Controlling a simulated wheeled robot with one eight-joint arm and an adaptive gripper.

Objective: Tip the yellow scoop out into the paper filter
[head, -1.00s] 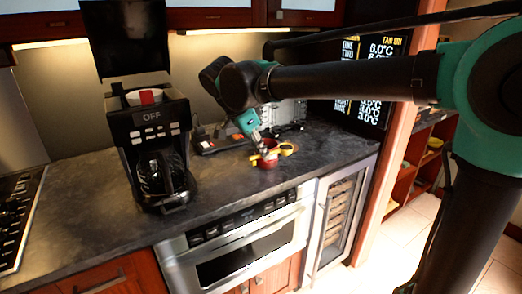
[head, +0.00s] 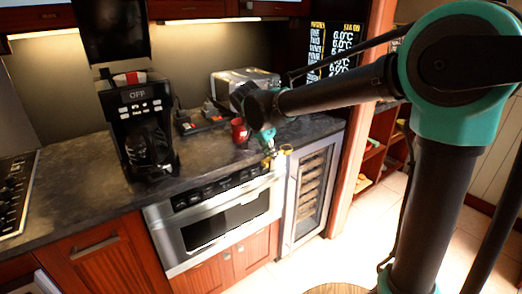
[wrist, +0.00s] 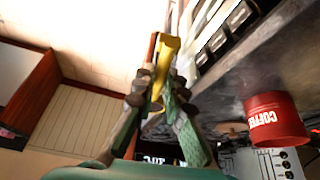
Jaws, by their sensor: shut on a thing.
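In the wrist view my gripper's fingers (wrist: 160,88) pinch the scoop (wrist: 166,58). Whether the scoop holds anything cannot be seen. The red coffee can (head: 239,131) stands on the counter left of and behind my gripper. The can, lettered COFFEE, also shows in the wrist view (wrist: 274,118). The black coffee maker (head: 138,108) stands farther left. White, probably the paper filter (head: 119,80), shows at its top beside a red part.
A grey metal appliance (head: 240,82) and a dark device (head: 199,121) stand at the back of the counter. Bare counter (head: 205,152) lies between the coffee maker and the can. A cooktop (head: 14,195) is at the far left.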

